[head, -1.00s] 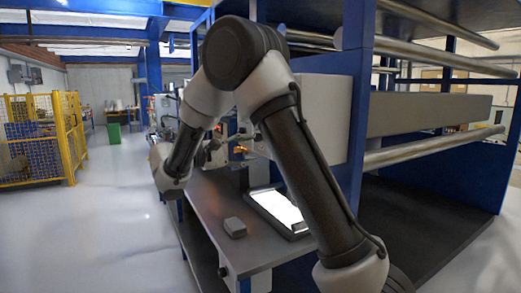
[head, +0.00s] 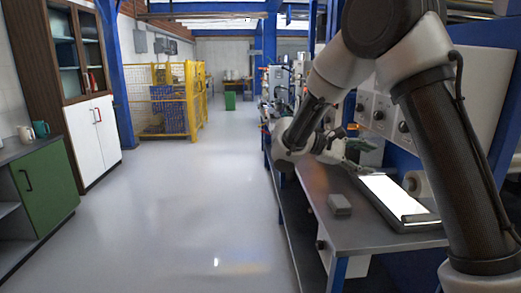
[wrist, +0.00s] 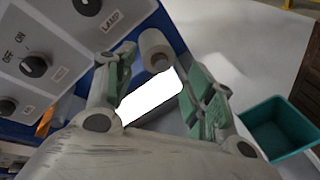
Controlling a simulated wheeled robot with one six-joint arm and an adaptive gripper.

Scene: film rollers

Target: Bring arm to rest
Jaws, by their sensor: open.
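My arm is bent in a high arch in the head view, and its gripper (head: 350,160) hangs beyond the wrist above the far part of the bench (head: 325,183), partly hidden by the wrist. In the wrist view my gripper (wrist: 162,65) is open, its two green-padded fingers spread wide with nothing held between them. A bright light panel (wrist: 152,97) and a pale roll (wrist: 155,46) show beyond the gap between the fingers. In the head view the light panel (head: 395,197) lies on the bench, with the roll (head: 418,184) behind it.
A grey block (head: 340,205) lies near the bench's front edge. A control box with knobs (wrist: 38,66) stands beside the gripper. A teal bin (wrist: 278,127) is at right. Open floor (head: 205,200) lies left, with a green cabinet (head: 45,180) and yellow cage (head: 175,98).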

